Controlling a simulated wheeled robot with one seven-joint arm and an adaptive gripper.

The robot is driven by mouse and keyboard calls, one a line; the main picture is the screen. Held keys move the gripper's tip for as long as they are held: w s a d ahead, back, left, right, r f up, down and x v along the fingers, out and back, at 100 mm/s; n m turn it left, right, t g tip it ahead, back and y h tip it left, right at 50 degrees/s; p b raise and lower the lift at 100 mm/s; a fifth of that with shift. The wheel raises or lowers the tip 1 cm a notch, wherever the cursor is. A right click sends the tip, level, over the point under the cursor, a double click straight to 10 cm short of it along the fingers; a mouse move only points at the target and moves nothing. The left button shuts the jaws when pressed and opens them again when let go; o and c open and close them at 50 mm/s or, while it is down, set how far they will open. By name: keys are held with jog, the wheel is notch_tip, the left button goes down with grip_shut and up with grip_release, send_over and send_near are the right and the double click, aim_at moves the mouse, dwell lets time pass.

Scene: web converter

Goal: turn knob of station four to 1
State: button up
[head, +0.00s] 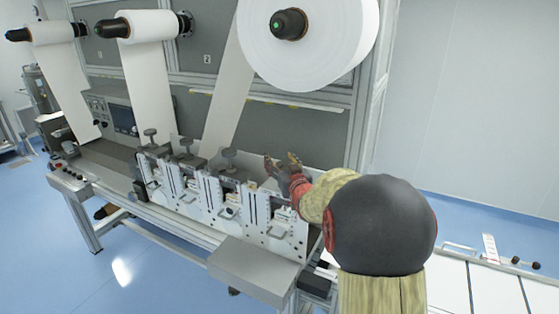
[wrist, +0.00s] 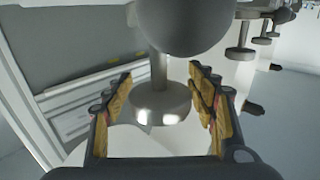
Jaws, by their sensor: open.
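My gripper (head: 282,162) is open above the rightmost of the stations along the front of the machine. In the wrist view, my gripper (wrist: 160,92) has its two padded fingers apart, one on each side of a metal knob (wrist: 161,104). The knob has a round disc head on a stem. I see a gap between the disc and each finger; whether they overlap in depth is hard to tell. In the head view my gripper and arm hide this knob. No dial marking or number can be read on it.
Similar knobs stand on the other stations, such as the neighbouring one (head: 229,157). More show in the wrist view (wrist: 239,52). A large white roll (head: 335,35) hangs above. A grey box (head: 256,266) juts out in front. A grey rounded form (wrist: 185,25) hides part of the wrist view.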

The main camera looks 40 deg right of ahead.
jog(key=shift+w+d, duration=0.1)
jog(key=shift+w, duration=0.2)
jog(key=shift+c, duration=0.5)
jog(key=c, duration=1.1)
jog(key=shift+c, duration=0.6)
